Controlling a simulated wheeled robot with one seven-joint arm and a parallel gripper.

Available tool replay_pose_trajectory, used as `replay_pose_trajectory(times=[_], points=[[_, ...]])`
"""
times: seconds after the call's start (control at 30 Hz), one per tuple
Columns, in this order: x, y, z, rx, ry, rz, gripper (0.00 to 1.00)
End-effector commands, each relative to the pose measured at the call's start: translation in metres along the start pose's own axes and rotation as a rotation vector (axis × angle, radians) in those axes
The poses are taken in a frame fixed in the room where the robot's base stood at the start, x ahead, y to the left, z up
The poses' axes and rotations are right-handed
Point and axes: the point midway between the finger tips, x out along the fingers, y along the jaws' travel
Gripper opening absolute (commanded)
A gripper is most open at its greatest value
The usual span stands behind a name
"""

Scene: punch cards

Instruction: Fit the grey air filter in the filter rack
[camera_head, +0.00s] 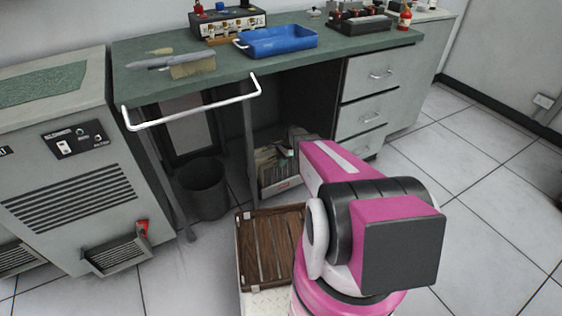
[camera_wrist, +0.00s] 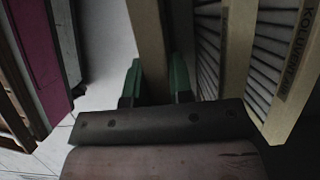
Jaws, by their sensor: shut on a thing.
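My gripper (camera_wrist: 155,82) shows in the wrist view with green fingertips on either side of a thin tan-edged panel (camera_wrist: 149,40). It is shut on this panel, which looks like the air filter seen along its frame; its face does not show. Just right of it stand tan-framed pleated panels (camera_wrist: 277,65), one with dark lettering on its edge. In the head view a low box holding upright panels, seemingly the filter rack (camera_head: 283,185), stands under the bench. My pink arm reaches toward it and hides the gripper and the held panel.
The green bench (camera_head: 330,58) with a white rail (camera_head: 195,110) overhangs the box. A dark bin (camera_head: 203,187) stands to its left, drawers (camera_head: 368,75) to its right. A brown slatted tray (camera_head: 262,245) lies in front. A grey vented cabinet (camera_head: 75,170) stands at left.

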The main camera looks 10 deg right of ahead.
Motion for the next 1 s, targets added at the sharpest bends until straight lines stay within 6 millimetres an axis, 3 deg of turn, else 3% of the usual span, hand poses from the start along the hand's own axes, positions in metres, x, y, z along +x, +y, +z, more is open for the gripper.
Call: replay_pose_trajectory(times=[0.8,0.83,0.9,1.0], points=[[0.017,0.000,-0.007,0.000,0.000,0.000,0.00],[0.017,0.000,-0.007,0.000,0.000,0.000,0.31],[0.017,0.000,-0.007,0.000,0.000,0.000,0.51],[0.017,0.000,-0.007,0.000,0.000,0.000,0.51]])
